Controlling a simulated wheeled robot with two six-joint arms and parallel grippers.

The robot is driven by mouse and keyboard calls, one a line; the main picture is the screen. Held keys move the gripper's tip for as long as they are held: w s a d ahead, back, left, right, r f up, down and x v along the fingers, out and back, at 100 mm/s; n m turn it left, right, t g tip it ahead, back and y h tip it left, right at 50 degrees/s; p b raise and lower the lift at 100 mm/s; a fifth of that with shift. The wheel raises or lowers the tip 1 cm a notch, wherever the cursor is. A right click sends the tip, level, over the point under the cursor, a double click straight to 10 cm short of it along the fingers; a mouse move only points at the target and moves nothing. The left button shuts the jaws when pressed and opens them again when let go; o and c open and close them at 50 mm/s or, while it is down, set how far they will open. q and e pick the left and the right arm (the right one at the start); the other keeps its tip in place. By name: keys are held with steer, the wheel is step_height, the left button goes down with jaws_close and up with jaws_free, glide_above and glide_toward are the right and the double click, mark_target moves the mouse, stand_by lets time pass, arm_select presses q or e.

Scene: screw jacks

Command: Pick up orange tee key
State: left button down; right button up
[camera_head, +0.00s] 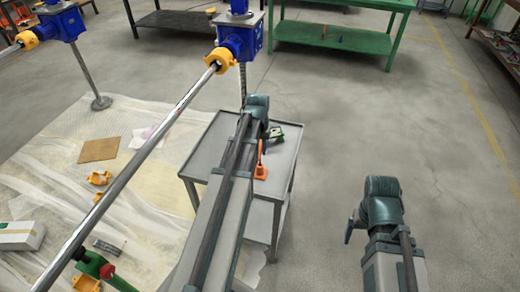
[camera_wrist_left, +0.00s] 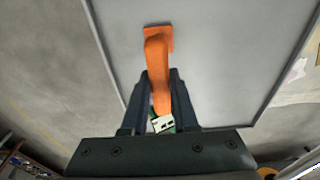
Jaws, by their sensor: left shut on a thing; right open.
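The orange tee key (camera_head: 261,168) shows at the grey cart, below the end of my left arm. In the left wrist view the key (camera_wrist_left: 157,60) runs from a wide flat end down between the two dark fingers. My left gripper (camera_wrist_left: 160,80) is shut on its shank; in the head view the wrist mostly hides these fingers. I cannot tell whether the key touches the cart top. My right gripper (camera_head: 351,228) is open, over bare floor at the right, and only partly visible.
The grey cart (camera_head: 200,160) has a raised rim. A long steel shaft (camera_head: 140,175) with blue screw jacks (camera_head: 240,38) and yellow couplings (camera_head: 221,58) runs along the left. Plastic sheeting covers the floor there. A green table (camera_head: 345,38) stands at the back; floor at right is clear.

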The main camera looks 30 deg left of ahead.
arm_select(q)
step_height(320, 180, up, 10)
steer(key=p, duration=0.9)
steer(key=shift+p, duration=0.35)
